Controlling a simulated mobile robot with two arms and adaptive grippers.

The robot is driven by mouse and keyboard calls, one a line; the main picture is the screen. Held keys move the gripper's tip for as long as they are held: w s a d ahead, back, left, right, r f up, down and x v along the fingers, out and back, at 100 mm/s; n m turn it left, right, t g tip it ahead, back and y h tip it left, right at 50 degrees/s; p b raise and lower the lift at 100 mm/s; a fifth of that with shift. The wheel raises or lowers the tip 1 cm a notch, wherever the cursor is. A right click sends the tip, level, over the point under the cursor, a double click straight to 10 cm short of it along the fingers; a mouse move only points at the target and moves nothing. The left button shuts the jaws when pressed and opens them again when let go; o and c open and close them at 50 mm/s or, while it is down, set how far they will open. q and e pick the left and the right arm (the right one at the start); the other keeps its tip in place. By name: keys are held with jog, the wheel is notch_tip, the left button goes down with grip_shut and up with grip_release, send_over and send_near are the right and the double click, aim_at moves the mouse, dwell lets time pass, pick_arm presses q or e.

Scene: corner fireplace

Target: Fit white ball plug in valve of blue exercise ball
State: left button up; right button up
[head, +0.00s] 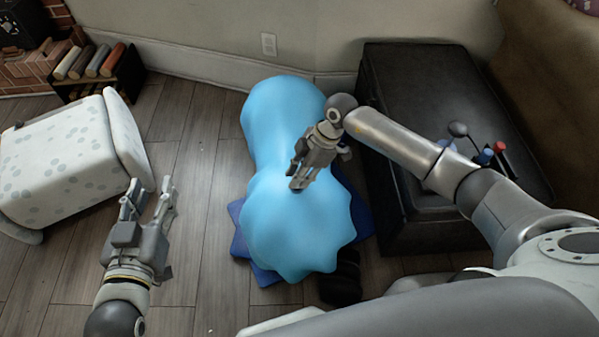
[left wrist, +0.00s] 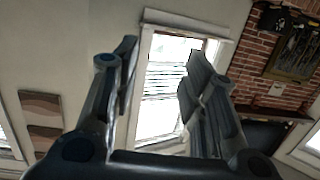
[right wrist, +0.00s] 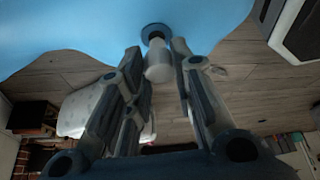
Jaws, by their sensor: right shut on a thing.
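The blue exercise ball (head: 297,230) is lumpy and pinched in the middle, lying on the floor over a dark blue mat (head: 264,275). My right gripper (head: 298,180) is over its middle. In the right wrist view, my right gripper (right wrist: 160,65) is shut on the white ball plug (right wrist: 158,68), held at the fingertips. The plug's far end is at the round dark blue valve (right wrist: 154,32) on the ball (right wrist: 80,25); I cannot tell whether it is inside the hole. My left gripper (head: 153,190) is open and empty, left of the ball; its spread fingers (left wrist: 160,85) show in the left wrist view.
A black chest (head: 425,85) stands close to the ball's right, with small items on its right side. A white spotted seat (head: 70,150) is at the left. A low shelf with books (head: 98,68) is behind it. Bare wood floor (head: 190,130) lies between seat and ball.

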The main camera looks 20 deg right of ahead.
dwell(0.6)
pick_arm(q)
jog(key=shift+a+f, duration=0.1)
jog(key=shift+f, duration=0.2)
jog(key=shift+s+f, duration=0.1)
jog(key=shift+a+f+g, duration=0.1)
jog(key=shift+f+g, duration=0.15)
jog(key=shift+g, duration=0.15)
jog(key=shift+s+a+f+g+y+p, duration=0.1)
jog(key=shift+s+f+g+y+p, duration=0.15)
jog(key=shift+f, duration=0.25)
jog(key=shift+s+a+f+g+y+p, duration=0.15)
jog(key=shift+s+f+g, duration=0.1)
jog(key=shift+f+g, duration=0.15)
jog(key=shift+s+f, duration=0.15)
jog(key=shift+f, duration=0.15)
jog(key=shift+s+f, duration=0.15)
jog(key=shift+f, duration=0.1)
jog(key=shift+s+a+f+g+p, duration=0.3)
jog(key=shift+f+g, duration=0.2)
jog(key=shift+g, duration=0.05)
dwell(0.5)
jog(key=shift+s+a+f, duration=0.1)
jog(key=shift+s+f, duration=0.2)
jog(key=shift+f, duration=0.05)
